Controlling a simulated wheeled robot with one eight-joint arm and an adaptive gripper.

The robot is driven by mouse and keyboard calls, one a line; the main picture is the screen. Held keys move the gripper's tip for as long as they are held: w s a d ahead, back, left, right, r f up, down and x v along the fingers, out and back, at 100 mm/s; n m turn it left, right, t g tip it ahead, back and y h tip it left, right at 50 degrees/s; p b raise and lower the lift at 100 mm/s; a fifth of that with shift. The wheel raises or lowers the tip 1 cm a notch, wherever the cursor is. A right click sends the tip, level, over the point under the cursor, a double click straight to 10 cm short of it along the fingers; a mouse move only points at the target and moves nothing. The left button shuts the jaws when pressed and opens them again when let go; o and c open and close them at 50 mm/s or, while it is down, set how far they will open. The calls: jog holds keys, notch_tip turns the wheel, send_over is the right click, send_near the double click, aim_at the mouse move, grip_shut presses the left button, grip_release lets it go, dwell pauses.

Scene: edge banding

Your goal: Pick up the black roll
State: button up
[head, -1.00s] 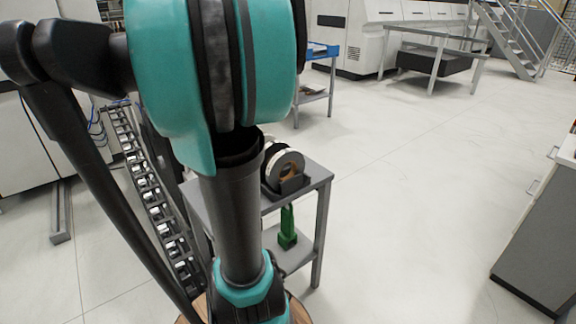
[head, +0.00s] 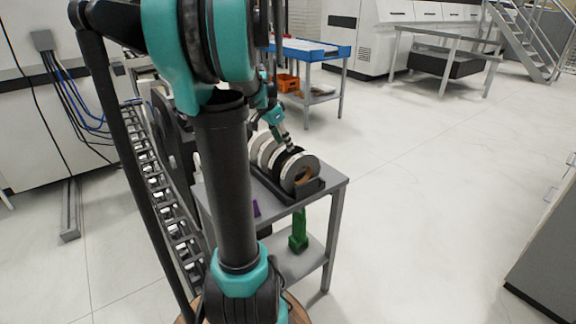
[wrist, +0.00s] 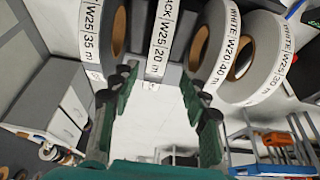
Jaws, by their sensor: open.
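The black roll (wrist: 159,42) stands on edge in the wrist view, its white label partly reading "ACK W25 20 m". It is one of a row of rolls on a grey cart (head: 338,181). My gripper (wrist: 160,82) is open, with a green and black finger on each side. The label lies beyond the gap between the fingers, and nothing is held.
Two white-labelled rolls (wrist: 206,45) (wrist: 252,65) stand to the right in the wrist view, and another roll (wrist: 90,45) to the left. A green object (head: 299,232) is on the lower shelf. A blue-edged table (head: 318,50) stands behind. Open floor lies right.

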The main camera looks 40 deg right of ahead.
aim_at(291, 154)
jog(key=shift+s+d+x, duration=0.1)
jog(key=shift+s+x, duration=0.1)
jog(key=shift+x, duration=1.5)
jog(key=shift+s+d+x, duration=0.1)
jog(key=shift+s+x, duration=0.1)
jog(key=shift+x, duration=1.55)
jog(key=shift+r, duration=0.1)
grip_shut()
